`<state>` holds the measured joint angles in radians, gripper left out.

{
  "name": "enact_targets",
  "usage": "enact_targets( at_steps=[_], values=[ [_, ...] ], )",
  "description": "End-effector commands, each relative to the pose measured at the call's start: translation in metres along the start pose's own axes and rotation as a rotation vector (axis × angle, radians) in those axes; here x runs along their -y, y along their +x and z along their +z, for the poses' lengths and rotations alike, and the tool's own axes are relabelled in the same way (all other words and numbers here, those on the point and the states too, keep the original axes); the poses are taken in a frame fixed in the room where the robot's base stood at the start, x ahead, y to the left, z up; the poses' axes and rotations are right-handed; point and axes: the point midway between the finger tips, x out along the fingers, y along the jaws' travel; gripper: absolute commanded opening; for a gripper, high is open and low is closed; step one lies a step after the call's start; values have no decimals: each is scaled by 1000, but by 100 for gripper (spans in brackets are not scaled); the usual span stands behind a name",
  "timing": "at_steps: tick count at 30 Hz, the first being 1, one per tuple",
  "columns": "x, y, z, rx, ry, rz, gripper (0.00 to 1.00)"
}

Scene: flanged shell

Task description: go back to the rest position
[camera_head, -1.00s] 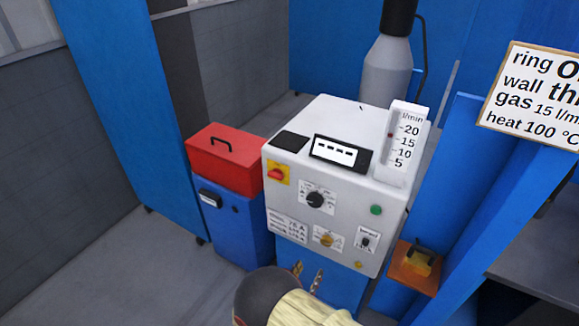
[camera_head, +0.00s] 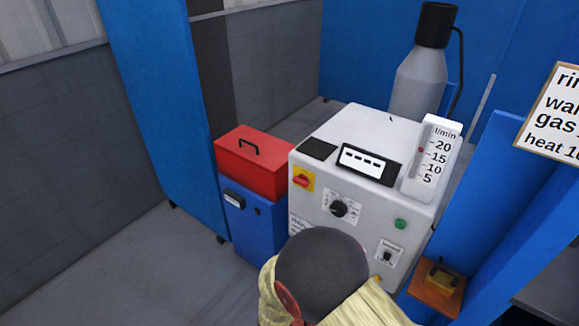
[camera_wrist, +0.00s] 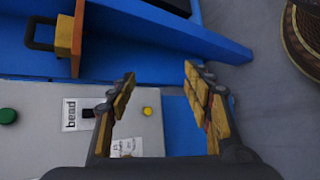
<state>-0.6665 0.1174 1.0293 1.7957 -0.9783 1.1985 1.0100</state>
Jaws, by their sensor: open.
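My gripper (camera_wrist: 158,75) shows in the wrist view with its two yellow-padded fingers spread apart and nothing between them. In the head view my arm, with a dark round joint and a pale yellow cover, stands in front of the lower part of the white welding machine (camera_head: 365,130). The fingers are hidden there. The machine's front panel also shows in the wrist view (camera_wrist: 50,140), beside and below the left finger. Its green button and a small switch marked "bead" are visible.
A red box (camera_head: 252,165) sits on a blue cabinet left of the machine. A grey gas bottle (camera_head: 418,80) stands behind it. A blue partition and a small orange shelf (camera_head: 437,290) are at the right. Floor at the lower left (camera_head: 120,260) is clear.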

Motion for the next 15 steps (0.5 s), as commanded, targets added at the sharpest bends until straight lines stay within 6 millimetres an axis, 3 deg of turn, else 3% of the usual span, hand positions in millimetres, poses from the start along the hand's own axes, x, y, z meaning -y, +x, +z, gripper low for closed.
enact_targets(
  at_steps=[8,15],
  values=[
    [-49,-75,61,-1,-103,-540,50],
    [-113,-144,94,-243,68,-880,50]
  ],
)
